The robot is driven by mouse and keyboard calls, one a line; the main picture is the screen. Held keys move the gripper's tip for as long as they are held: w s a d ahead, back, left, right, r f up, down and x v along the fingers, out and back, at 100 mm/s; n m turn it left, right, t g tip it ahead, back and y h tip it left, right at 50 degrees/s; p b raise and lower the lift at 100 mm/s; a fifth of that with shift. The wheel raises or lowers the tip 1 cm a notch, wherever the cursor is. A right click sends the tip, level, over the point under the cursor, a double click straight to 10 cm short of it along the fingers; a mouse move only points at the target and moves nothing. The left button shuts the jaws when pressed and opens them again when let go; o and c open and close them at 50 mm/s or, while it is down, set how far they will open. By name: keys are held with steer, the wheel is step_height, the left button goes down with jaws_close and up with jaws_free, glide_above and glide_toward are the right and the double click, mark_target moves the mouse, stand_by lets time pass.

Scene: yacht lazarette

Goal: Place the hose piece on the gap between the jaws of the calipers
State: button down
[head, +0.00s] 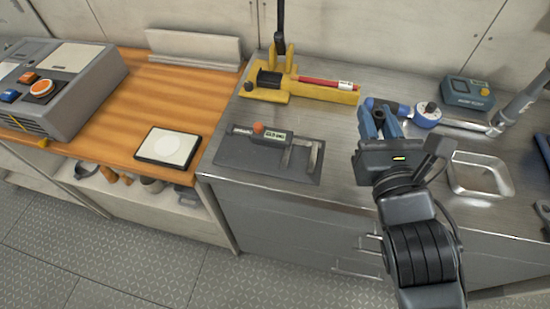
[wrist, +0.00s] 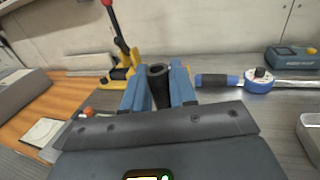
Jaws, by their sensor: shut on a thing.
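My gripper (head: 380,120) is shut on the hose piece, a short black tube that stands upright between the blue fingers in the wrist view (wrist: 159,86). Its open upper end faces up. In the head view the fingers hide most of it. The calipers (head: 272,136) lie on a dark grey mat (head: 245,164) on the metal bench, with a digital display and an orange knob. Their jaws (head: 301,157) are at the right end, with a gap between them. My gripper is to the right of the calipers, apart from them. In the wrist view my gripper hides most of the calipers.
A yellow tool with a red handle (head: 325,84) lies behind the calipers. A blue-gripped torque wrench (head: 428,115) lies behind and right of my gripper. A metal tray (head: 480,190) is at right. A white-topped pad (head: 168,146) sits on the wooden top at left.

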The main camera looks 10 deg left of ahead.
steer(key=shift+s+d+r, duration=0.1)
steer(key=shift+s+r, duration=0.15)
steer(key=shift+s, duration=0.1)
steer(key=shift+s+a+f, duration=0.1)
steer(key=shift+a+f, duration=0.05)
steer(key=shift+a, duration=0.1)
steer(key=a+f+b, duration=0.1)
steer(key=a+f, duration=0.1)
steer(key=a, duration=0.1)
steer(key=a+f+b, duration=0.1)
steer(key=a+f, duration=0.1)
steer(key=a, duration=0.2)
steer(key=w+a+f+b, duration=0.1)
steer(key=a+f, duration=0.2)
steer(key=a, duration=0.1)
steer(key=shift+w+b, duration=0.1)
steer(key=shift+b, duration=0.3)
steer(key=shift+f+b, duration=0.75)
steer(key=shift+f, duration=1.05)
steer(key=shift+f, duration=0.1)
steer(key=c, duration=0.9)
jaws_free()
